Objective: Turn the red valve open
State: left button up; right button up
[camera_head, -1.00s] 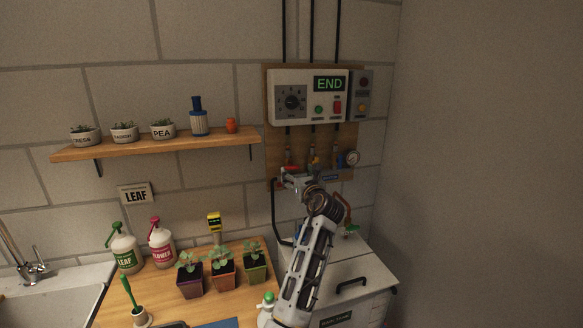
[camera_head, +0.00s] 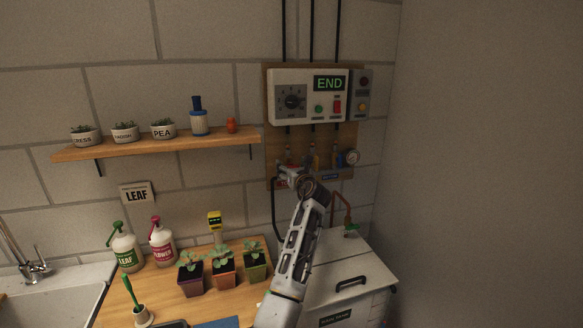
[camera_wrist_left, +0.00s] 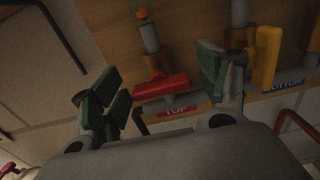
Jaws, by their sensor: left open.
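The red valve (camera_wrist_left: 162,86) is a red lever handle on a grey pipe, lying crosswise to it, above a red "TOP" label (camera_wrist_left: 175,112). My left gripper (camera_wrist_left: 160,88) is open in the left wrist view, its green-padded fingers on either side of the red handle. I cannot tell whether a finger touches it. In the head view my left gripper (camera_head: 289,173) is at the lower left of the wooden valve board (camera_head: 325,143) and hides the red handle. My right gripper is not in view.
A yellow valve handle (camera_wrist_left: 267,55) stands close to the right finger, above a blue "BOTTOM" label (camera_wrist_left: 283,83). A pressure gauge (camera_head: 352,157) is on the board's right. A control box (camera_head: 300,97) reading "END" hangs above. Potted seedlings (camera_head: 225,279) stand on the bench left of my arm.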

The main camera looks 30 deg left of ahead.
pick_arm(q)
jog(key=c, duration=0.9)
jog(key=shift+c, duration=0.7)
pick_arm(e)
jog(key=shift+a, duration=0.35)
